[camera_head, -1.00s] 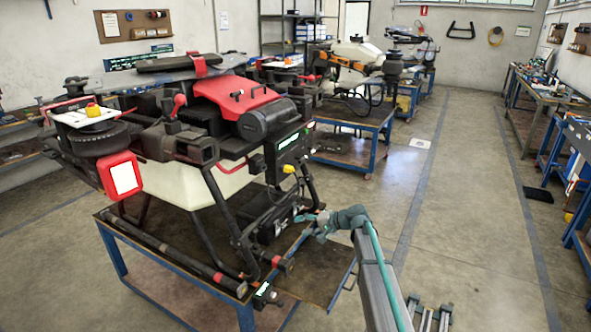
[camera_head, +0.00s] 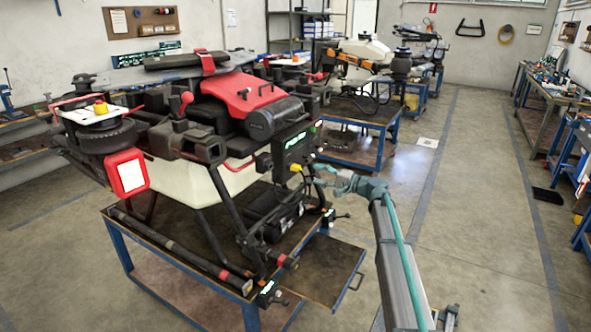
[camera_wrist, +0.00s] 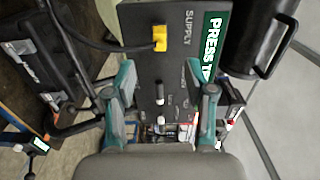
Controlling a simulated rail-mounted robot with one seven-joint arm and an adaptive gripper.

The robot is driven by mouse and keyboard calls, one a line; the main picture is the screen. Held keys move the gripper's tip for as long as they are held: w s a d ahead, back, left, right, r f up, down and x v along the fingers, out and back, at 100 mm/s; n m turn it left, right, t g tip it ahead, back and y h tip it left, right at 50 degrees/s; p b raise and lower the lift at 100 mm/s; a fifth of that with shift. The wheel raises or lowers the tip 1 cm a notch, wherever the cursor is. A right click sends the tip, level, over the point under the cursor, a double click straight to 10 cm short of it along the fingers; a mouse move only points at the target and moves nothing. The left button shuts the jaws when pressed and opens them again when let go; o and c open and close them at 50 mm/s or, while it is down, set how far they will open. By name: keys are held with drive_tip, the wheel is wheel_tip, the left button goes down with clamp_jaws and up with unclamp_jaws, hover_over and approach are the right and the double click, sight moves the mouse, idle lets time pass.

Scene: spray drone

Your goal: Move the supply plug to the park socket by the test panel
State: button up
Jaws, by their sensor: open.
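The yellow supply plug (camera_wrist: 160,38) sits in the dark test panel (camera_wrist: 143,18) beside the "SUPPLY" lettering, with a black cable running left in the wrist view. In the head view the plug (camera_head: 295,168) shows on the lower part of the panel (camera_head: 294,146), on the drone's right side. My gripper (camera_wrist: 160,75) is open and empty, its teal fingers apart over the panel face. The plug lies beyond the fingertips and toward the top of the wrist view. In the head view my gripper (camera_head: 322,173) is just right of the plug. I cannot make out the park socket.
The drone (camera_head: 215,120) stands on a blue-framed bench (camera_head: 180,283). White-tipped switches (camera_wrist: 160,120) stand on the panel. A black cylinder (camera_wrist: 258,40) is right of the panel in the wrist view. Open floor (camera_head: 455,230) lies right of the bench.

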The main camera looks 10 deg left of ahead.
sight(299, 169)
drive_tip(key=shift+a, duration=0.1)
drive_tip(key=x, duration=0.7)
drive_tip(key=shift+w+a+f, duration=0.1)
drive_tip(key=shift+w+a, duration=0.05)
drive_tip(key=shift+a, duration=0.2)
drive_tip(key=shift+w+a, duration=0.2)
drive_tip(key=shift+a, duration=0.25)
drive_tip(key=shift+b, duration=0.95)
idle(0.6)
clamp_jaws()
idle(0.4)
drive_tip(key=shift+s+d, duration=0.1)
